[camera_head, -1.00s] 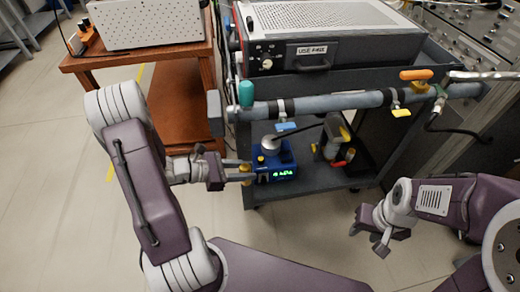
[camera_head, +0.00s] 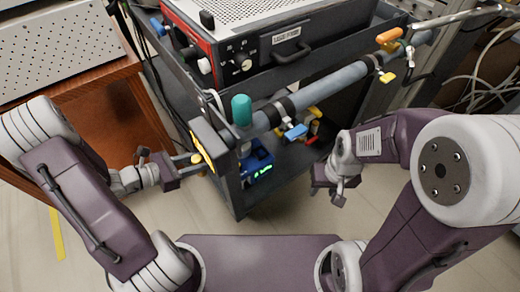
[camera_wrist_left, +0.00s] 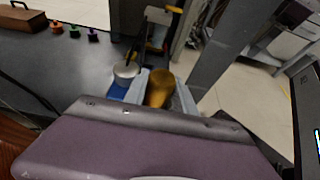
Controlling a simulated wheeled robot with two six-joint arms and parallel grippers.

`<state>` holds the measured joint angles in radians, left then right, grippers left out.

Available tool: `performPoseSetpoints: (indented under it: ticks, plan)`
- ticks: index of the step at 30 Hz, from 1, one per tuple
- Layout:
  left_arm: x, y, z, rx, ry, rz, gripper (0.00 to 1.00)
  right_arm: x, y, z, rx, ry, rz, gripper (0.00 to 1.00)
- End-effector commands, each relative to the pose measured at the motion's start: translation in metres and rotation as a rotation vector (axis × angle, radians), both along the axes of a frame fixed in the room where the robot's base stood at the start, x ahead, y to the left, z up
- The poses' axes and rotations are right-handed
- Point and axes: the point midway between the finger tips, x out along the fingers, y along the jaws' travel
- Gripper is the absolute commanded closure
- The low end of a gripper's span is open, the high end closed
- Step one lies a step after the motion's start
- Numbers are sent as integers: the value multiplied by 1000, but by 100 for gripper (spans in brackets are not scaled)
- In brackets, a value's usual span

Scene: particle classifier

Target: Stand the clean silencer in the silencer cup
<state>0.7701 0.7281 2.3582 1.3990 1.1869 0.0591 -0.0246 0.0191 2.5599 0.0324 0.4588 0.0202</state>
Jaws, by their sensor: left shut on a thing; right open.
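My left gripper (camera_head: 192,160) is shut on a gold-brown cylinder, the silencer (camera_wrist_left: 160,88), which stands between the fingers in the left wrist view. In the head view it is a small yellow spot (camera_head: 197,158) at the fingertips, beside the cart's near left corner. A blue device (camera_head: 256,162) with a green display stands on the lower shelf, behind the corner post; its silver round top (camera_wrist_left: 126,71) shows in the wrist view. I cannot make out the silencer cup for certain. My right gripper (camera_head: 327,195) is open and empty, in front of the cart's right side.
A grey pipe (camera_head: 330,90) with a teal knob (camera_head: 241,110) crosses the cart front above the shelf. The cart's corner post (camera_head: 228,185) is close to my left gripper.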

Motion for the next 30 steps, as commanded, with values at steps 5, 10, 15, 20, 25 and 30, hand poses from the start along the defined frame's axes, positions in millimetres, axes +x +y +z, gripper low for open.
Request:
performPoseSetpoints:
  ticks: [5, 10, 15, 20, 25, 30]
  plan:
    - [17, 18, -7, 0, -2, 98, 100, 0, 0, -2, 0, 0, 0, 59]
    - [47, 45, -12, 1, -3, 200, 100, 0, 0, -2, 0, 0, 0, 59]
    - [90, 54, -18, 2, -4, 269, 100, 0, 0, -5, 0, 0, 0, 59]
    - [134, 38, -23, 1, -4, 284, 100, 0, 0, -9, 0, 0, 0, 59]
    - [174, -5, -27, 1, -3, 254, 100, 0, 0, -13, 0, 0, 0, 59]
    - [198, -71, -32, 0, -3, 170, 100, 0, 0, -17, 0, 0, 0, 59]
